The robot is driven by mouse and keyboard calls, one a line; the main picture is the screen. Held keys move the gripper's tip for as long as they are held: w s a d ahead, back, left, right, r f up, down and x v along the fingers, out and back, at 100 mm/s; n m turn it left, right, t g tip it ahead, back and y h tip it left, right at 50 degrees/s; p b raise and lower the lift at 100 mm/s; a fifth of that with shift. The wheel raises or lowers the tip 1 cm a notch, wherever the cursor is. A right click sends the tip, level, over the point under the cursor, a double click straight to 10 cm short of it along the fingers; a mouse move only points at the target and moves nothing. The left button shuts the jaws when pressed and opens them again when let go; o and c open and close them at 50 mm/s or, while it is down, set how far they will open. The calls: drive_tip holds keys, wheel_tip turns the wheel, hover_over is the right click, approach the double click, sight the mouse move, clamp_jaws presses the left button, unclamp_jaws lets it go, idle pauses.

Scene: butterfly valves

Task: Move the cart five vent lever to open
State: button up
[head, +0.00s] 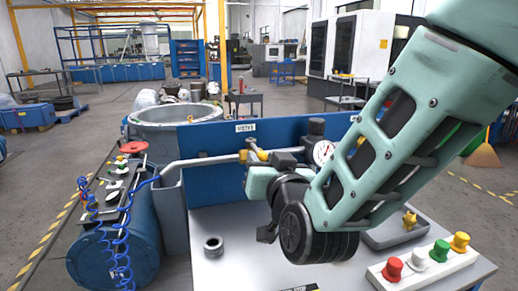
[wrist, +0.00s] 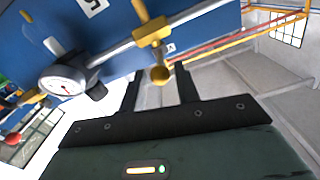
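A yellow valve fitting (head: 258,152) sits on the grey pipe in front of the cart's blue panel (head: 222,150) in the head view. The wrist view shows the yellow fitting (wrist: 153,32) on the pipe, with a yellow ball-ended part (wrist: 160,74) sticking out from it. My gripper (wrist: 158,76) is open, its two dark fingers apart. The yellow ball appears between the fingertips in the picture; I see no contact, and its depth is unclear. In the head view my arm hides the fingertips. Which yellow part is the vent lever is not certain.
A pressure gauge (head: 323,152) sits on the pipe and shows in the wrist view (wrist: 62,80). A blue tank (head: 120,235) with coiled hoses stands at the left.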

sight(259, 151)
drive_tip(key=shift+x, duration=1.9)
clamp_jaws()
